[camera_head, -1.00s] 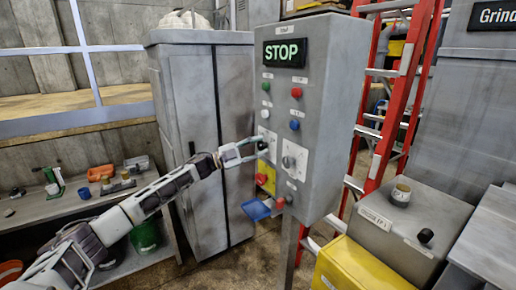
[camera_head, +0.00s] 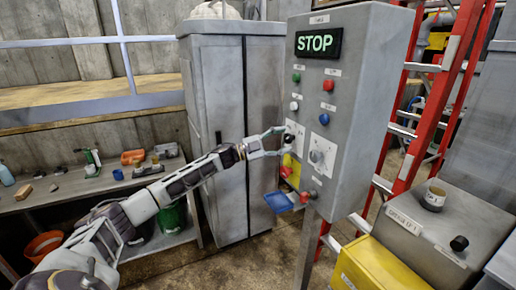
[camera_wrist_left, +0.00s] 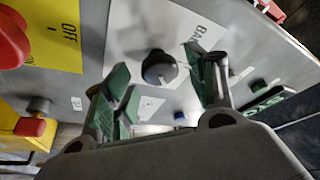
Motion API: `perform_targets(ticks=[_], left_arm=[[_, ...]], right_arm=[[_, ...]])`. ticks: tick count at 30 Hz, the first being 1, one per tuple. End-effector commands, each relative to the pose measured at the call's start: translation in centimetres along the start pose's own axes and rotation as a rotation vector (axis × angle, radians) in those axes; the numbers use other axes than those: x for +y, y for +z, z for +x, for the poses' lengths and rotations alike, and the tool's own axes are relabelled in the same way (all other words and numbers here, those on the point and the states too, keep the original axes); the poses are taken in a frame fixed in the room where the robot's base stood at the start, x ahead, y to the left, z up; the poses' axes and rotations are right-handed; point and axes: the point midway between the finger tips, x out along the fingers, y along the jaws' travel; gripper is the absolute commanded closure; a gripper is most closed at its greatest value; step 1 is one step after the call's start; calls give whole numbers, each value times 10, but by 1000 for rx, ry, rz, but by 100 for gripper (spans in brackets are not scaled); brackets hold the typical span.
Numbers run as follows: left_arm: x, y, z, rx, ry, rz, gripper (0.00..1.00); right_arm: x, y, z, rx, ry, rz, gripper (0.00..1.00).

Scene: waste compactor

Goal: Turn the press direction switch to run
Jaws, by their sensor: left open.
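The grey control box (camera_head: 350,90) carries two rotary switches on white plates. The left one has a black knob (camera_head: 289,138); the right one has a grey knob (camera_head: 316,156). My left gripper (camera_head: 281,142) is open in front of the black knob, with fingers above and below it. In the left wrist view the black knob (camera_wrist_left: 159,68) lies between the green-padded fingertips of my left gripper (camera_wrist_left: 163,82), with gaps on both sides. Its plate (camera_wrist_left: 185,30) shows partly cut-off lettering starting "BA". My right gripper is out of view.
A lit STOP display (camera_head: 318,43) and several coloured buttons sit above the switches. A grey cabinet (camera_head: 235,120) stands behind; a red ladder (camera_head: 445,90) is at right.

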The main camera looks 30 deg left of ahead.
Motion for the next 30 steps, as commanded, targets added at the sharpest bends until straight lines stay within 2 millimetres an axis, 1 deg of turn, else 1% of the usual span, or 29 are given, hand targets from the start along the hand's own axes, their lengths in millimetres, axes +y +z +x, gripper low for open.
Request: perform_targets(ticks=[12, 30], left_arm=[[0, 0, -34, -1, 1, 0, 43], [0, 1, -78, -2, 1, 1, 43]], right_arm=[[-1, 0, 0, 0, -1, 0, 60], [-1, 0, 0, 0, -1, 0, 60]])
